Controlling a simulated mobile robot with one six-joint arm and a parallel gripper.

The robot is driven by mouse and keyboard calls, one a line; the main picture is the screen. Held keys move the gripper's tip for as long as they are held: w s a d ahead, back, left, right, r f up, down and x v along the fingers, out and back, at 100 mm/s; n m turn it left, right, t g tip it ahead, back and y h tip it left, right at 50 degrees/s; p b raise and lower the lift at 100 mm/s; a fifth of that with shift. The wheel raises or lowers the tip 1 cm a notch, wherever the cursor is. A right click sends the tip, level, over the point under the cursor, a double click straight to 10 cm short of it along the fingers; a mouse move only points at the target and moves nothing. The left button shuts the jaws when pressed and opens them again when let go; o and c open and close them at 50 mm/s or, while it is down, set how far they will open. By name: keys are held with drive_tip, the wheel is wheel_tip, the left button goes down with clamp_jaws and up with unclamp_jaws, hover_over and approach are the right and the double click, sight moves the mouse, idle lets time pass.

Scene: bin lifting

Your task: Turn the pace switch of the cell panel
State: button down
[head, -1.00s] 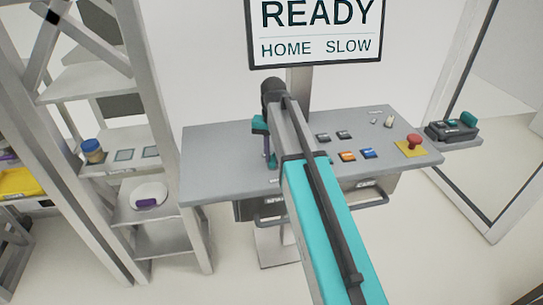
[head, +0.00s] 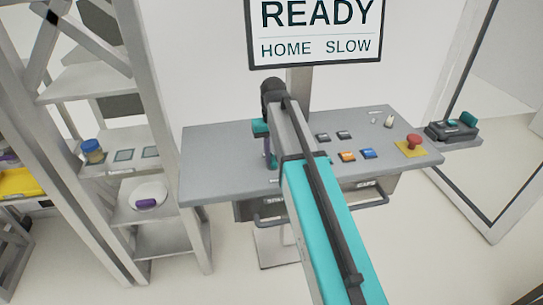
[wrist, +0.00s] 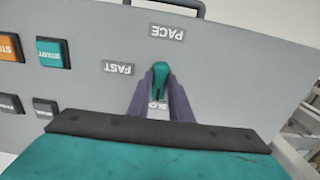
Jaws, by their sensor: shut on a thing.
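The cell panel (head: 225,160) is a grey sloping desk. Its pace switch (wrist: 160,82) is a teal knob standing between my fingers in the wrist view, its long side running up and down the picture. My gripper (wrist: 160,92) has purple fingers shut on both sides of the knob. It also shows in the head view (head: 267,152), at the panel's left part. The PACE label (wrist: 166,32) and FAST label (wrist: 118,68) appear upside down; the SLOW label (wrist: 157,106) is partly hidden by the fingers. The display (head: 318,30) reads READY, HOME, SLOW.
Orange and teal buttons (wrist: 53,53) lie beside the switch in the wrist view. A red stop button (head: 414,140) is at the panel's right, with a pendant (head: 452,129) on a side shelf. A rack (head: 120,170) stands left. My arm hides the panel's middle.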

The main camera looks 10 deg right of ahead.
sight(273, 159)
drive_tip(key=c, duration=1.6)
unclamp_jaws()
drive_tip(key=shift+r, duration=0.1)
drive_tip(key=shift+r+p, duration=2.45)
drive_tip(key=shift+r, duration=1.25)
drive_tip(key=shift+f, duration=0.1)
